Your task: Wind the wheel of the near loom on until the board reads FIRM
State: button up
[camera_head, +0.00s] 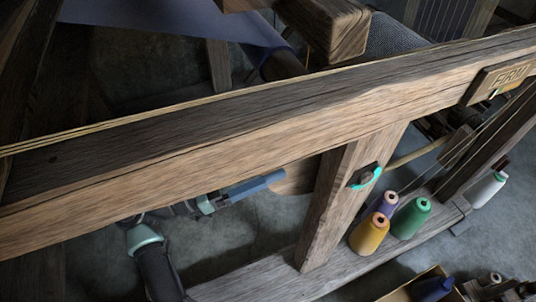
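The board (503,79) on the loom's long beam at the upper right reads FIRM. A small bright mark shows at its lower edge. A round wooden piece, seemingly the wheel (293,178), shows in part below the beam. The post hides its right side. A blue bar (252,187), like a handle, runs left from it. My gripper (206,204), dark with teal parts, is at the bar's left end, partly hidden by the beam. I cannot tell whether its fingers close around the bar.
The thick beam (250,140) crosses above my arm, with the upright post (338,205) to the right. Yellow (369,235), purple (386,205) and green (411,218) cones stand on the lower rail. A white cone (487,190) is farther right. An open box (420,285) lies at the bottom.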

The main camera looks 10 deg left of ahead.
jog(key=p+v, duration=0.1)
jog(key=v, duration=0.5)
jog(key=shift+s, duration=0.1)
dwell(0.4)
